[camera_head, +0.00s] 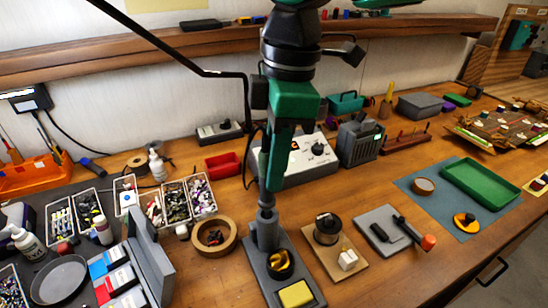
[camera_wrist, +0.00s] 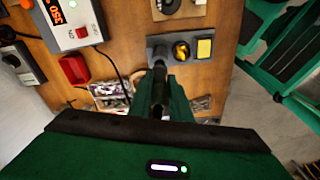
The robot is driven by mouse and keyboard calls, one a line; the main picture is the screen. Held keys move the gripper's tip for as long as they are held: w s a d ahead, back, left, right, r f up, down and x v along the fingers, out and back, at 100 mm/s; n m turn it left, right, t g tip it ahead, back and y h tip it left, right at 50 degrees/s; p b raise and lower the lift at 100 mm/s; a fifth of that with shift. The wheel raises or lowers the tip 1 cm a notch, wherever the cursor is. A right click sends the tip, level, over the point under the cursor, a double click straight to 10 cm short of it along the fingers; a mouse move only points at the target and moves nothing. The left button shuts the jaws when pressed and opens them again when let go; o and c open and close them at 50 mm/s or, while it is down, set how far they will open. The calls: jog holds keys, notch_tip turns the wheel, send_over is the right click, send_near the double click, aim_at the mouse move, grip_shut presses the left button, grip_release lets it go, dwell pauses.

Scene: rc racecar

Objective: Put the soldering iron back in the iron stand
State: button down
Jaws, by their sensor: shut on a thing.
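The grey iron stand (camera_head: 314,286) sits near the table's front edge, with a yellow sponge, a round brass-coloured wool cup and an upright grey holder (camera_head: 265,232). The stand also shows in the wrist view (camera_wrist: 192,62). My green gripper (camera_head: 270,182) points down directly above the holder and is shut on the soldering iron. The iron's dark handle (camera_wrist: 158,88) shows between the fingers in the wrist view. It is roughly upright and in line with the holder. Its tip is hidden, and I cannot tell how deep it sits in the holder.
The soldering station (camera_head: 308,160) stands behind. Parts bins (camera_head: 189,200) crowd the left. Bare wood lies at the front right.

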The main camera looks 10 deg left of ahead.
jog(key=shift+f, duration=1.35)
jog(key=c, duration=1.2)
grip_release()
jog(key=shift+o, duration=0.2)
notch_tip(320, 180, up, 9)
jog(key=shift+w+d, duration=0.15)
jog(key=shift+d, duration=0.3)
dwell(0.6)
